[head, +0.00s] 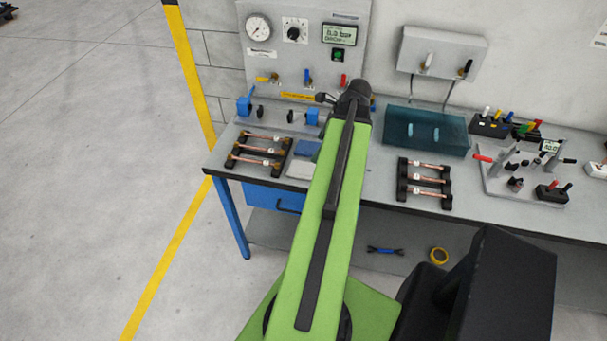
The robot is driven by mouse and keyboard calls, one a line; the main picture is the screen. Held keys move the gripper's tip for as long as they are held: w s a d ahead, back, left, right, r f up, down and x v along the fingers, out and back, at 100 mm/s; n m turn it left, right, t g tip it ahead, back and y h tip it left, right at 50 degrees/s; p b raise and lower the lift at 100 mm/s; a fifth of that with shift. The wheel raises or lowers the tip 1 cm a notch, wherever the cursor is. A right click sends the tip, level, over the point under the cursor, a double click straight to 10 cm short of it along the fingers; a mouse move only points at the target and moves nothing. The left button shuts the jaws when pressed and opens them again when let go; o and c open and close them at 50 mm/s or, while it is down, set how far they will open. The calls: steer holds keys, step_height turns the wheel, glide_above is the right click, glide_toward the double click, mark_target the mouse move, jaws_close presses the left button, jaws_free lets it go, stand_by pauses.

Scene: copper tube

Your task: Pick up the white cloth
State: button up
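The white cloth (300,169) looks like a small, flat, pale grey-white folded piece. It lies on the grey workbench (380,189) near its front edge, just left of my green arm. A blue folded cloth (307,148) lies right behind it. My arm reaches up over the bench, and its dark end (354,98) is beyond and to the right of the white cloth, apart from it. My gripper's fingers cannot be made out there, so their opening does not show.
A rack of copper tubes (258,150) stands left of the cloth, and a second rack (424,184) stands right of my arm. A teal tray (427,131) lies behind. A gauge panel (300,40) rises at the back. The floor at left is clear.

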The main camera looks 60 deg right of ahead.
steer(key=b, duration=0.7)
glide_toward(304, 169)
steer(key=x, duration=0.3)
steer(key=shift+s+a, duration=0.1)
steer(key=shift+a, duration=0.2)
steer(key=shift+w+f, duration=0.2)
steer(key=shift+r, duration=0.1)
steer(key=b+x, duration=0.4)
steer(key=x, duration=0.1)
steer(key=shift+s+d+f+b, duration=0.15)
steer(key=shift+d+f+b, duration=0.05)
steer(key=shift+d+b, duration=0.2)
steer(key=shift+r, duration=0.15)
steer(key=c, duration=1.4)
